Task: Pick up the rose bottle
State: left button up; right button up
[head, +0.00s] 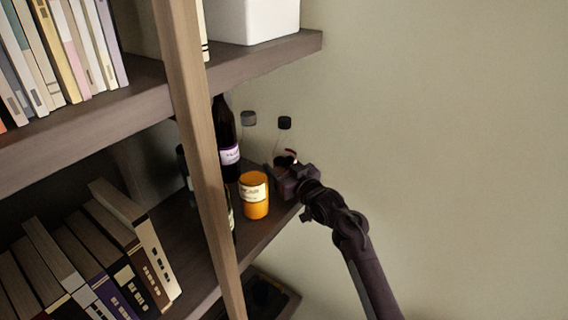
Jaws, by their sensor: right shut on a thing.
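In the head view, a clear bottle with a dark cap and dark reddish contents (284,134) stands upright at the right end of the middle shelf. I take it for the rose bottle. My right gripper (284,172) is at its lower part, shut on it, and hides the base. I cannot tell whether the bottle touches the shelf. My left gripper is out of the picture.
Close by on the shelf (258,232) stand an orange jar (254,197), a dark bottle with a purple label (228,150) and another clear bottle with a grey cap (248,124). A wooden post (190,100) crosses in front. Free space lies to the right.

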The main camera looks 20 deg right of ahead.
aim_at(282, 156)
jog(key=shift+r, duration=0.15)
jog(key=shift+w+r+b, duration=0.1)
jog(key=shift+r+b, duration=0.4)
jog(key=shift+r, duration=0.05)
jog(key=shift+s+d+r+b, duration=0.1)
jog(key=shift+s+r+b, duration=0.15)
jog(key=shift+r+b, duration=0.65)
jog(key=b+v, duration=0.5)
jog(key=v, duration=1.3)
jog(key=s+a+f+m+h, duration=0.2)
jog(key=s+a+f+h, duration=0.15)
jog(key=a+f, duration=0.3)
jog(key=s+f+h, duration=0.1)
jog(key=s+f, duration=0.2)
jog(key=s, duration=0.3)
jog(key=s+f+m, duration=0.1)
jog(key=s+f, duration=0.3)
jog(key=s, duration=0.2)
jog(key=shift+d+t+h, duration=0.2)
jog(key=shift+t+h, duration=0.15)
jog(key=shift+t, duration=0.05)
